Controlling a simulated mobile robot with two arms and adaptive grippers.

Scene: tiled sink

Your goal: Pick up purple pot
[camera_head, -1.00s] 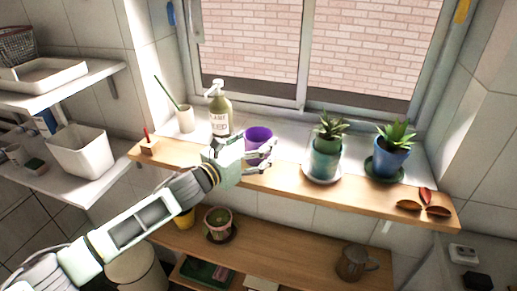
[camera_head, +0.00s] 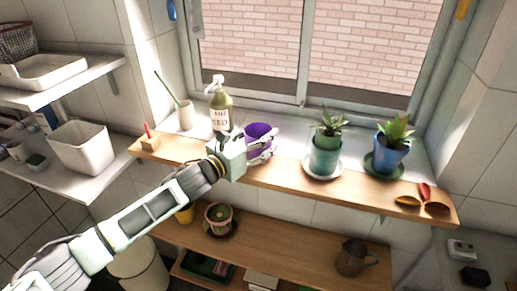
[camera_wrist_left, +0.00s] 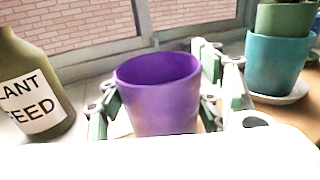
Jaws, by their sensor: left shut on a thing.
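The purple pot (camera_head: 257,131) is at the window shelf, between the plant feed bottle and the teal pot. It also shows large and upright in the left wrist view (camera_wrist_left: 158,95), with an empty-looking dark inside. My left gripper (camera_head: 262,148) reaches it from the front left. In the left wrist view its fingers (camera_wrist_left: 155,112) stand on both sides of the pot, and it is shut on the pot. The gripper body hides the pot's base, so I cannot tell whether it touches the shelf. My right gripper is not in view.
The plant feed spray bottle (camera_head: 221,108) stands close on the left. The teal pot (camera_head: 325,155) on its saucer stands on the right, with a blue pot (camera_head: 392,158) beyond. The wooden shelf (camera_head: 290,188) runs below. The window is behind.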

